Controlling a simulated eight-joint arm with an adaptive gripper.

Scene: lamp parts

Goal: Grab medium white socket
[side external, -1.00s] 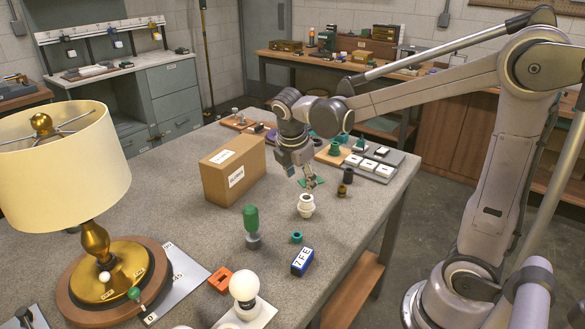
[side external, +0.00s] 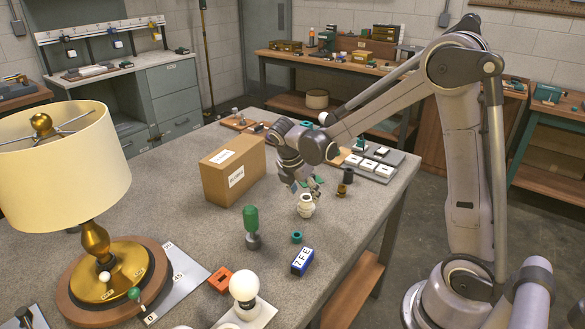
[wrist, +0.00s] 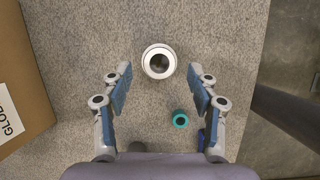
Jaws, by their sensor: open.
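A white socket (side external: 306,206) stands upright on the grey workbench, near its right edge. In the wrist view the white socket (wrist: 159,61) shows from above as a white ring with a dark opening. It lies ahead of my fingertips, roughly centred between their lines. My gripper (side external: 308,188) is just above and behind the socket in the side view. In the wrist view my gripper (wrist: 160,82) is open, with its two blue-padded fingers spread and nothing between them. I cannot tell the exact height gap.
A teal ring (wrist: 180,119) lies close to the right finger; it also shows in the side view (side external: 296,237). A cardboard box (side external: 233,168) stands left of my gripper.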

